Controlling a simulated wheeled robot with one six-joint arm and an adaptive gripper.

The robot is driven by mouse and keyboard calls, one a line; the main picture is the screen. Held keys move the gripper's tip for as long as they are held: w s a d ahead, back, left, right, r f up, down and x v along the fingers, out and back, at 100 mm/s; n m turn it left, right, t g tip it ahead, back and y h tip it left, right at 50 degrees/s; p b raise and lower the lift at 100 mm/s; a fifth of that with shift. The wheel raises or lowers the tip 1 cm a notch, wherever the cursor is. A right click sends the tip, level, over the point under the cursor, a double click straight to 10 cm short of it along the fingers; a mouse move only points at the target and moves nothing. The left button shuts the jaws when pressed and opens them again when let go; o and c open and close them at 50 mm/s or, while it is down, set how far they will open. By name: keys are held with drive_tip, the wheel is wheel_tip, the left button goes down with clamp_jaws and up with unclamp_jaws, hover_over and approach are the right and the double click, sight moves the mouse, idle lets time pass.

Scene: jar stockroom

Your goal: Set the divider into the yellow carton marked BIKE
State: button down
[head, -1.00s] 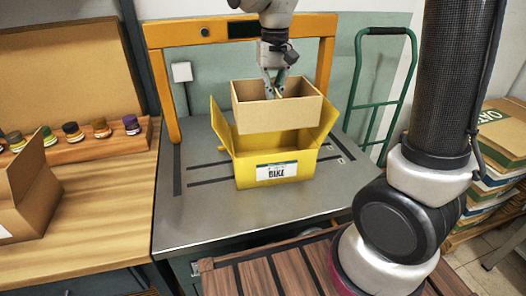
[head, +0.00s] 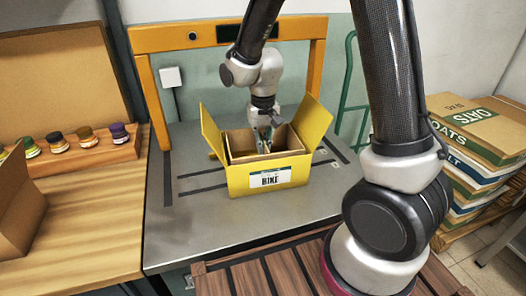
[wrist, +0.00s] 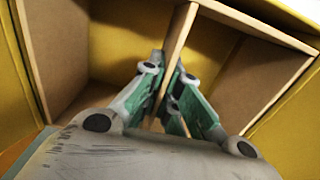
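The yellow carton (head: 240,181) marked BIKE stands upright on the grey metal table with its side flaps spread open. The brown cardboard divider (head: 241,143) sits down inside it, its top edge near the carton's rim. In the wrist view the divider's middle wall (wrist: 182,42) runs between my fingers, with a compartment on each side and yellow carton walls around. My gripper (head: 265,146) reaches into the carton from above, and its green-padded fingers (wrist: 172,95) are shut on that wall. The divider's bottom edge is hidden.
An orange frame (head: 146,95) arches over the back of the table. A wooden bench (head: 95,215) on the left holds small jars (head: 57,142) and an open cardboard box (head: 20,205). The table in front of the carton is clear.

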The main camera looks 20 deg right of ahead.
drive_tip(key=shift+f, duration=1.1)
drive_tip(key=shift+f, duration=0.15)
drive_tip(key=shift+f, duration=0.5)
drive_tip(key=c, duration=1.6)
unclamp_jaws()
drive_tip(key=shift+c, duration=0.2)
